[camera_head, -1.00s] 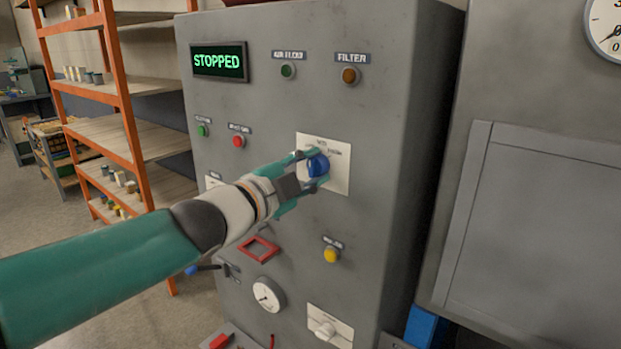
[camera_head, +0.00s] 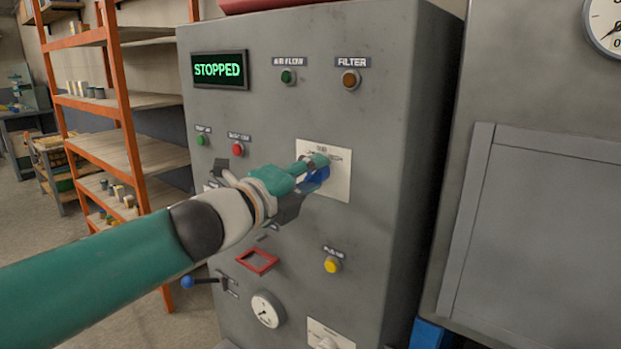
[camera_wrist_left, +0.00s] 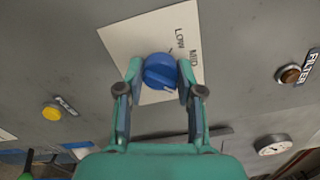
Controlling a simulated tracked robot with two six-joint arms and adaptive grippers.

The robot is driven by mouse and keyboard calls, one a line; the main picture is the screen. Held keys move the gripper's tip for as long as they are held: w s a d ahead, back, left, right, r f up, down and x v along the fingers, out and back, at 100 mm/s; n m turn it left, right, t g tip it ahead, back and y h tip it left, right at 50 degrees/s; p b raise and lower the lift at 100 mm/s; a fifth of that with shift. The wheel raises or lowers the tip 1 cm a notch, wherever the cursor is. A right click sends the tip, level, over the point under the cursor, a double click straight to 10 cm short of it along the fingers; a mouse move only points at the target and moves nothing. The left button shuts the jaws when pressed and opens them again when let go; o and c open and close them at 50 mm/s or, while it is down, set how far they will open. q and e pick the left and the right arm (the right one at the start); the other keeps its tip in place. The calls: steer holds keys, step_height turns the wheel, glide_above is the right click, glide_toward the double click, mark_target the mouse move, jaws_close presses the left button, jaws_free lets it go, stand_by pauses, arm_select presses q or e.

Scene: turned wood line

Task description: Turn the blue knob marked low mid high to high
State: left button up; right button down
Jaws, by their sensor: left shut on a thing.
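The blue knob (camera_head: 317,177) sits on a white plate (camera_head: 338,186) on the front of the grey cabinet. In the left wrist view the blue knob (camera_wrist_left: 160,71) shows a pale pointer mark near its lower edge, and the plate (camera_wrist_left: 122,38) reads LOW and MID; no HIGH mark can be read. My left gripper (camera_head: 313,170) is shut on the knob, one finger on each side; in the wrist view its fingers (camera_wrist_left: 160,75) touch the knob's sides. In the head view the gripper hides part of the knob. My right gripper is not in view.
A display (camera_head: 219,70) reads STOPPED. A blue-tipped lever (camera_head: 188,282) sticks out below my arm. An orange shelf rack (camera_head: 128,130) stands left.

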arm_select(q)
steer(key=shift+d+f+m, duration=0.15)
steer(key=shift+f+m, duration=0.15)
steer(key=shift+f, duration=0.1)
steer(key=o, duration=0.9)
steer(key=shift+o, duration=1.2)
steer(key=shift+r, duration=0.2)
steer(key=shift+s, duration=0.1)
steer(key=shift+s+a+r, duration=0.1)
steer(key=shift+s+a, duration=0.05)
steer(key=shift+a, duration=0.1)
steer(key=v, duration=1.1)
steer(key=shift+s+a, duration=0.1)
steer(key=shift+s, duration=0.05)
